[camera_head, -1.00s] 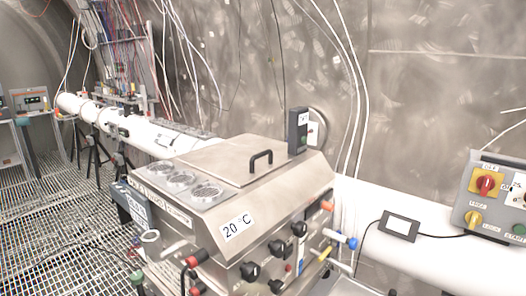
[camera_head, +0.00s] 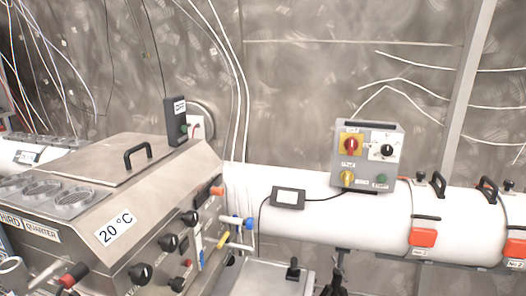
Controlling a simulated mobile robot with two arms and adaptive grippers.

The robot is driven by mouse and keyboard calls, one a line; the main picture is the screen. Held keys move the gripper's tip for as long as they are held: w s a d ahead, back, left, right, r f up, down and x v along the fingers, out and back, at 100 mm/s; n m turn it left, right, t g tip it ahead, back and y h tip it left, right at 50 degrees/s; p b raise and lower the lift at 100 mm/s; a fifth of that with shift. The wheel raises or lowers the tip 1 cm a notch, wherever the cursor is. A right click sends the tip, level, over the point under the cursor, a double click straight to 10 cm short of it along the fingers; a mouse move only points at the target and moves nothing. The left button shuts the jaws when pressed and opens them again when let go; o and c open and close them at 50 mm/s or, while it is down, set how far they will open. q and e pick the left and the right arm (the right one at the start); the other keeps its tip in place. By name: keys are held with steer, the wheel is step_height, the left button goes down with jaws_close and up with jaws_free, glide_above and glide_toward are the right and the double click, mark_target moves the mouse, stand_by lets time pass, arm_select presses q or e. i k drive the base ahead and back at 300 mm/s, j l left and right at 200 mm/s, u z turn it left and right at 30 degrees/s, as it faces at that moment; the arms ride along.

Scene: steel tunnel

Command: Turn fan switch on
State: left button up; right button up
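A grey control box (camera_head: 366,155) stands on the white pipe right of the picture's middle. It carries a red rotary switch (camera_head: 351,145) on a yellow plate at upper left and a black rotary switch (camera_head: 387,150) on a white plate at upper right. Below are a yellow knob (camera_head: 347,178) and a green button (camera_head: 381,179). The labels are too small to read, so I cannot tell which one is the fan switch. A dark switch box (camera_head: 176,122) with a green button is behind the steel machine. Neither gripper is in view.
A steel machine (camera_head: 110,205) marked 20 °C, with black knobs and round fans on top, fills the left. The white pipe (camera_head: 455,215) runs right, with orange clamps (camera_head: 423,237). A small display (camera_head: 288,197) is cabled to the control box. Loose cables hang along the wall.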

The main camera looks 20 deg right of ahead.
mark_target(351, 144)
steer(key=z, duration=1.35)
